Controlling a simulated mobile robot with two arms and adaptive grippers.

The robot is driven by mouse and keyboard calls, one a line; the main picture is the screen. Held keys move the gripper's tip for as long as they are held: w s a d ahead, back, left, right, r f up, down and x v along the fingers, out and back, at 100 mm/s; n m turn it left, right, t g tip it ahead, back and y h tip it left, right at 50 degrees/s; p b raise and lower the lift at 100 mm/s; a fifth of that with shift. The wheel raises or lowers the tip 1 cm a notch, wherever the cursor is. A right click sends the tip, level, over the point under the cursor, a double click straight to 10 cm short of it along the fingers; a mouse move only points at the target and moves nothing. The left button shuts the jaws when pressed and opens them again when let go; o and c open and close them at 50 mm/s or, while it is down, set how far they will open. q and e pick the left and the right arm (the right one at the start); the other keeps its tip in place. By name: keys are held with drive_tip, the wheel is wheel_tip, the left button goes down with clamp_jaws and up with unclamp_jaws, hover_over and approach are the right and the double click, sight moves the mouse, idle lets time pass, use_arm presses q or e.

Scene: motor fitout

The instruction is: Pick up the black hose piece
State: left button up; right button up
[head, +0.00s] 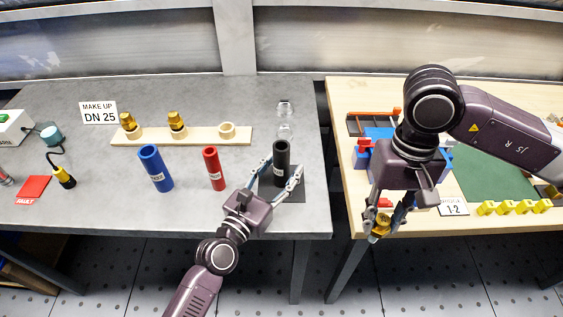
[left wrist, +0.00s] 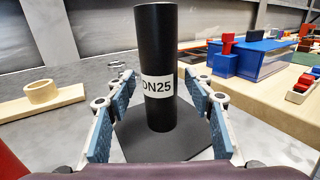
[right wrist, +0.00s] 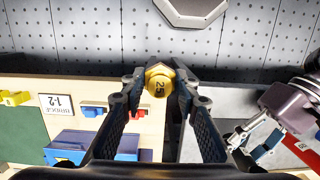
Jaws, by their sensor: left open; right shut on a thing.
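The black hose piece (head: 281,160) stands upright on a dark square mat (head: 290,194) near the right edge of the grey table. In the left wrist view the hose (left wrist: 155,70) carries a white DN25 label and stands between my finger pads. My left gripper (head: 279,175) is open around it, with a gap visible on each side. My right gripper (head: 383,220) is shut on a brass fitting (right wrist: 160,80) with a hexagonal head marked 25. It holds the fitting in front of the wooden table's front edge.
A blue hose (head: 155,168) and a red hose (head: 214,169) stand left of the black one. A wooden rack (head: 205,134) behind them holds two brass fittings and an empty ring. Clear glass-like pieces (head: 285,108) stand behind the black hose. A wooden table (head: 343,205) is at right.

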use_arm(q)
drive_tip(key=shift+w, duration=0.15)
drive_tip(key=shift+c, duration=0.3)
drive_tip(key=shift+c, duration=1.2)
clamp_jaws()
drive_tip(key=shift+r, duration=0.1)
use_arm(e)
drive_tip(key=shift+r, duration=0.1)
